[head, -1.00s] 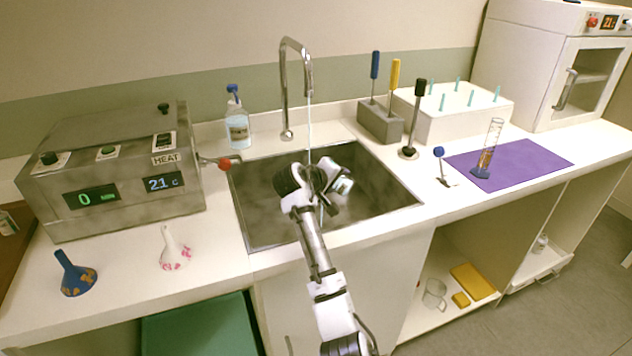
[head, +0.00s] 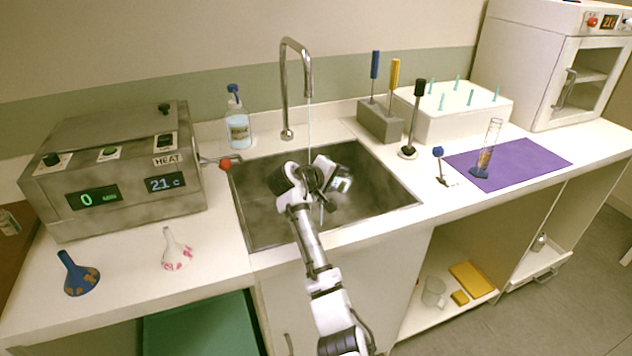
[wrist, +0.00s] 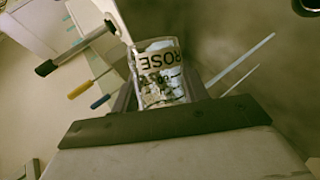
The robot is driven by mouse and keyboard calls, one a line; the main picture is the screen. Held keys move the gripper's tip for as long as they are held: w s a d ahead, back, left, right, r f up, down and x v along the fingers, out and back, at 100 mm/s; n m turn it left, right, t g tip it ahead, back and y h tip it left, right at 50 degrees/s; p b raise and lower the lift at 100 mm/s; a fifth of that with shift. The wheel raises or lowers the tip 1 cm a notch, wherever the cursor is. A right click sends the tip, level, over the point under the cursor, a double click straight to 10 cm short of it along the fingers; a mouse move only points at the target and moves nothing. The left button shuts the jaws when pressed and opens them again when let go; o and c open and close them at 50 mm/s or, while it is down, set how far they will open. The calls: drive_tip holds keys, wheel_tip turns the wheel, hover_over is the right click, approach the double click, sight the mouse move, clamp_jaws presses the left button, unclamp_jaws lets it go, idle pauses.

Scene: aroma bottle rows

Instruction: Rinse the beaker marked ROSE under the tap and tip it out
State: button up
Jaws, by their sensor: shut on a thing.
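My gripper (head: 334,184) is over the sink, shut on a small clear glass beaker (head: 343,184). In the wrist view the beaker (wrist: 160,72) sits between the fingers (wrist: 160,98), its ROSE label upside down in the picture. It looks tilted; whether liquid is inside I cannot tell. The curved metal tap (head: 284,85) stands behind the sink (head: 385,212). A thin water stream (head: 309,135) falls from it and passes behind my wrist. In the wrist view pale streaks (wrist: 240,66) run to the right of the beaker; whether water enters it I cannot tell.
A lever with a red knob (head: 225,164) reaches toward the sink's left rim from the HEAT box (head: 115,175). A wash bottle (head: 237,122) stands behind. Right of the sink are a tool block (head: 380,122), a black-handled tool (head: 414,115) and a purple mat (head: 525,160).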

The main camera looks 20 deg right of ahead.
drive_tip(key=shift+w+a+r+n+g+h+p, duration=0.55)
drive_tip(key=shift+n+h+p, duration=0.3)
drive_tip(key=shift+p, duration=0.8)
idle(0.9)
drive_tip(key=shift+w+a+r+n+g+h+p, duration=0.2)
drive_tip(key=shift+n+h+p, duration=0.2)
drive_tip(key=shift+n+p, duration=0.2)
drive_tip(key=shift+w+a+r+n+g+h+p, duration=0.1)
drive_tip(key=shift+r+n+h+p, duration=0.1)
drive_tip(key=shift+n+h+p, duration=0.35)
idle(0.9)
drive_tip(key=shift+a+p, duration=0.1)
drive_tip(key=shift+p, duration=0.2)
drive_tip(key=shift+s+d+f+m+y, duration=0.2)
drive_tip(key=shift+d+f+m+y, duration=0.1)
drive_tip(key=shift+m+y, duration=0.5)
drive_tip(key=shift+s+d+f+m+t+y, duration=0.2)
drive_tip(key=shift+s+f+m+t+y, duration=0.1)
drive_tip(key=shift+m+t+y, duration=0.15)
drive_tip(key=shift+s+d+f+m+t+y, duration=0.2)
drive_tip(key=shift+f+m+t+y, duration=0.15)
drive_tip(key=shift+m, duration=0.2)
drive_tip(key=shift+s+d+f+m+t+y, duration=0.25)
drive_tip(key=shift+d+f+m+t+y, duration=0.1)
drive_tip(key=shift+m+y, duration=0.35)
drive_tip(key=shift+r, duration=0.15)
